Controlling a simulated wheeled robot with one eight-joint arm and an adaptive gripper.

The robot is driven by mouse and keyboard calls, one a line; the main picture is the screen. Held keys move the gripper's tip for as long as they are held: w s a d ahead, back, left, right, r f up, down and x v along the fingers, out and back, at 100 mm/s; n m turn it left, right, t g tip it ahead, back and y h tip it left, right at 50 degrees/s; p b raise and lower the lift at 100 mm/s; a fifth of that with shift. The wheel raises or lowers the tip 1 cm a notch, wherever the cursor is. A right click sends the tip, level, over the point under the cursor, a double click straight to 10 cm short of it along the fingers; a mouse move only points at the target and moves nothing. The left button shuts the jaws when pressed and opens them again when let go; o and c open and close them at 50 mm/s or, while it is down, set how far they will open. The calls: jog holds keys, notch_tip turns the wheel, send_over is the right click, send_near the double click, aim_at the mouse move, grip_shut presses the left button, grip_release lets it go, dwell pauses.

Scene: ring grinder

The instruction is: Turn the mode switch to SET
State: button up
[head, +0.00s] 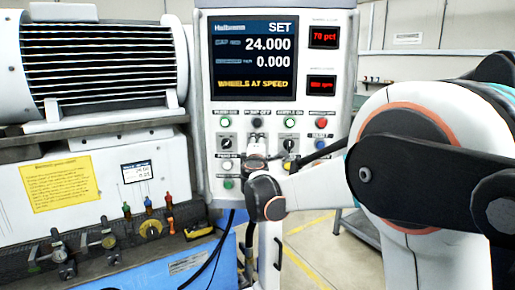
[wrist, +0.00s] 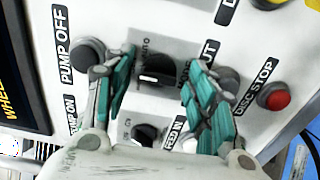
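The mode switch is a black rotary knob (wrist: 157,70) on a grey plate, seen in the wrist view with small lettering partly legible beside it. My gripper (wrist: 160,88) is open, with one teal-padded finger on each side of this knob. I see gaps between the pads and the knob. In the head view my gripper (head: 257,143) is at the middle of the panel's switch row, below the PUMP OFF button, and hides the knob. The panel screen (head: 254,58) reads SET at top right and WHEELS AT SPEED.
Close around are a second black knob (wrist: 145,133), the PUMP OFF button (wrist: 87,55) and the red DISC STOP button (wrist: 275,97). In the head view another knob (head: 291,143) is just right of my gripper. A grinder bench (head: 100,200) with gauges stands left.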

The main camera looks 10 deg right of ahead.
jog(key=shift+s, duration=0.1)
jog(key=v, duration=1.1)
jog(key=shift+s+a, duration=0.2)
jog(key=shift+s, duration=0.2)
